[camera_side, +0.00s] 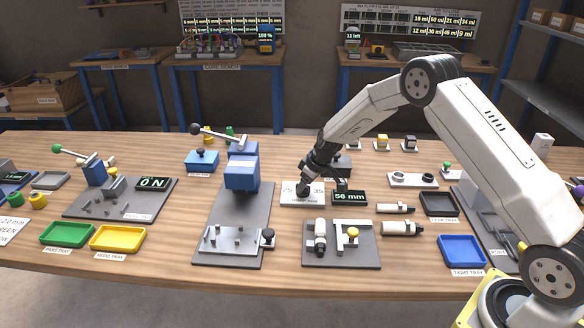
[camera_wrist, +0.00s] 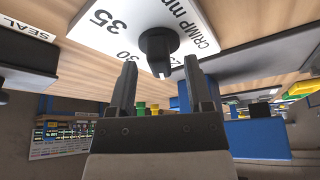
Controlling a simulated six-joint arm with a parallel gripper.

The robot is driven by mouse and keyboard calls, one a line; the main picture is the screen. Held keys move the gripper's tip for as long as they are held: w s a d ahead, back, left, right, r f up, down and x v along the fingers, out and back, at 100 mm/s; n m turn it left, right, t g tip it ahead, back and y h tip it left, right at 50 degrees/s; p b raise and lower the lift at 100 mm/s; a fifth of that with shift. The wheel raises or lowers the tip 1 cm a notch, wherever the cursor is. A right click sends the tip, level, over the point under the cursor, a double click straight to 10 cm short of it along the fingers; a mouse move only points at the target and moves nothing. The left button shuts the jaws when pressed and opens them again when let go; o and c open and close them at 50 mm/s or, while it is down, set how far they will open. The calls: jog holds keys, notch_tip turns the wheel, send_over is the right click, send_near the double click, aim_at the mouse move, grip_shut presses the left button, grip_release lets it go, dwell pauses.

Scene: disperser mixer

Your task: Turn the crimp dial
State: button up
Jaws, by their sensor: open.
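The crimp dial (camera_wrist: 158,46) is a black knob with a pale pointer mark, on a white plate (camera_wrist: 105,32) printed with 30, 35 and "CRIMP mm". In the side view the plate (camera_side: 290,200) lies mid-table, and my gripper hides much of the knob. My gripper (camera_wrist: 160,65) is open, its two dark fingertips on either side of the knob's near end, with gaps showing. Whether the tips overlap the knob in depth is hard to tell. In the side view my gripper (camera_side: 306,186) is low over the plate. A display (camera_side: 349,198) beside it reads 50 mm.
A blue press (camera_side: 242,170) on a grey plate stands left of the dial. White cylinders (camera_side: 402,228) and a dark tray (camera_side: 438,204) are to the right. Bare wood shows between them.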

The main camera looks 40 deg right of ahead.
jog(key=shift+w+f, duration=0.15)
jog(key=shift+f, duration=0.3)
jog(key=shift+c, duration=0.2)
grip_shut()
jog(key=shift+m+h, duration=0.4)
jog(key=shift+m, duration=0.5)
jog(key=shift+a+m+h, duration=0.2)
jog(key=shift+m+h, duration=0.6)
jog(key=shift+m, duration=1.2)
jog(key=shift+w+a+m+g+h, duration=0.15)
jog(key=shift+m+h, duration=0.35)
jog(key=shift+m, duration=0.95)
jog(key=shift+s+m+g+h, duration=0.1)
jog(key=shift+m+g+h, duration=0.3)
jog(key=shift+m, duration=1.05)
